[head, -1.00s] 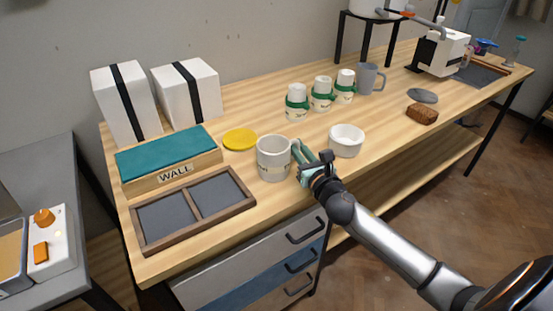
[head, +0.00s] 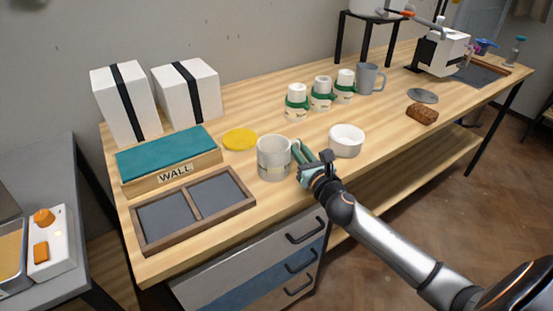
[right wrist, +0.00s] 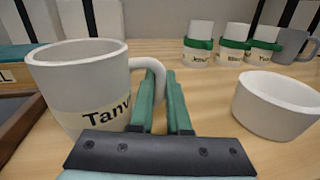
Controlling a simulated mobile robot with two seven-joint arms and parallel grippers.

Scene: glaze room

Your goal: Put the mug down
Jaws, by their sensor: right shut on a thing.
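A white mug (head: 273,158) with a beige name band stands upright at the front of the wooden table, its base apparently on the top. In the right wrist view the mug (right wrist: 85,85) is at the left, with "Tanv" readable on its band. Its handle points toward my right gripper (head: 301,153). The green fingers of the right gripper (right wrist: 160,95) are shut on the handle, which is partly hidden between them. My left gripper is not in view.
A white bowl (head: 346,140) is close to the right of my right gripper. A yellow disc (head: 240,139) lies behind the mug, and a dark two-part wooden tray (head: 193,206) is to its left. Bare wood lies right of the bowl.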

